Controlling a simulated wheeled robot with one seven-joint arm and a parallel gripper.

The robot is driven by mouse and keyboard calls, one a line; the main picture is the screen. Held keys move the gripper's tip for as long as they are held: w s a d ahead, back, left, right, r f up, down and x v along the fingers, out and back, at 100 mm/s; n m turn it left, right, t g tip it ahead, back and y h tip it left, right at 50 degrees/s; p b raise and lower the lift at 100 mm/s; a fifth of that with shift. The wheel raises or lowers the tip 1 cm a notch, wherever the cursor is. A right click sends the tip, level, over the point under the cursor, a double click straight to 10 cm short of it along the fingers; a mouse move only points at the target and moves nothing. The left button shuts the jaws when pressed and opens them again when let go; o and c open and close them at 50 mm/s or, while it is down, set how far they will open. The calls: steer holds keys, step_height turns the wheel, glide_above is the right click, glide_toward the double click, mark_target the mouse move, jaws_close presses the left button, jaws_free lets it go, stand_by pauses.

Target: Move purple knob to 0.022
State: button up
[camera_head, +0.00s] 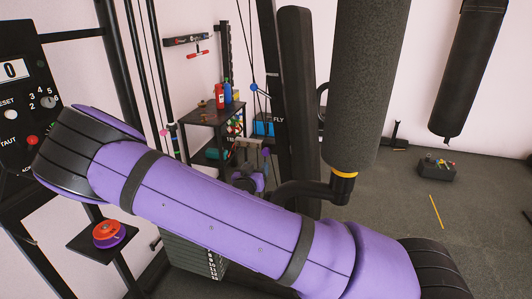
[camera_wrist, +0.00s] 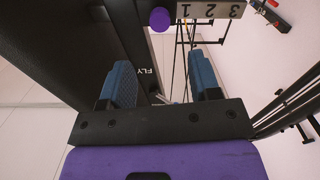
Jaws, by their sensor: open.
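The knob looks clear of both fingers. In the head view my gripper (camera_head: 252,150) is small and far out, in front of the machine marked FLY; I cannot pick out the knob there.
A dark upright pad (camera_head: 296,90) and a hanging grey roller (camera_head: 365,80) stand right of my gripper. A black shelf (camera_head: 214,116) with bottles is behind. A control panel (camera_head: 20,100) and a small stand with red and purple discs (camera_head: 110,235) are at left.

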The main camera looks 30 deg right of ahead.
mark_target(265, 153)
steer(key=x, duration=1)
steer(key=shift+w+d, duration=0.25)
steer(key=shift+c, duration=0.5)
